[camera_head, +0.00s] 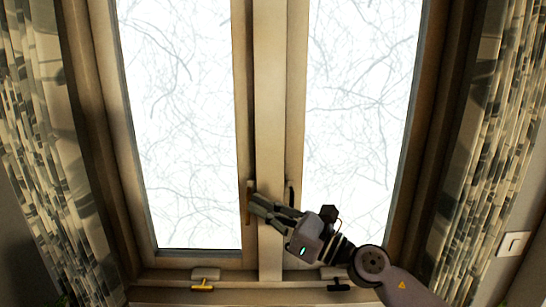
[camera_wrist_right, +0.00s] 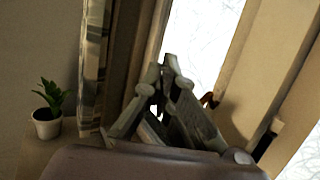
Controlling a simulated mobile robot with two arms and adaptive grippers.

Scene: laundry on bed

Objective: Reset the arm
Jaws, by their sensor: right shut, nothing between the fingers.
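My right gripper (camera_head: 257,199) reaches in from the lower right in the head view, in front of the window's middle post. Its fingers are shut with nothing between them; their tips also show together in the wrist view (camera_wrist_right: 161,70). The tips appear beside a brownish handle (camera_head: 249,204) on the left window sash; I cannot tell whether they touch it. That handle partly shows behind the fingers in the wrist view (camera_wrist_right: 210,100). A dark handle (camera_head: 290,191) on the right sash is just above my gripper in the head view. My left gripper is not in view.
The window frame (camera_head: 270,90) has two tall panes. A yellow latch (camera_head: 203,285) and a dark latch (camera_head: 338,285) are along its bottom. Patterned curtains (camera_head: 45,140) hang on both sides. A light switch (camera_head: 514,243) is at right. A potted plant (camera_wrist_right: 47,121) stands left in the wrist view.

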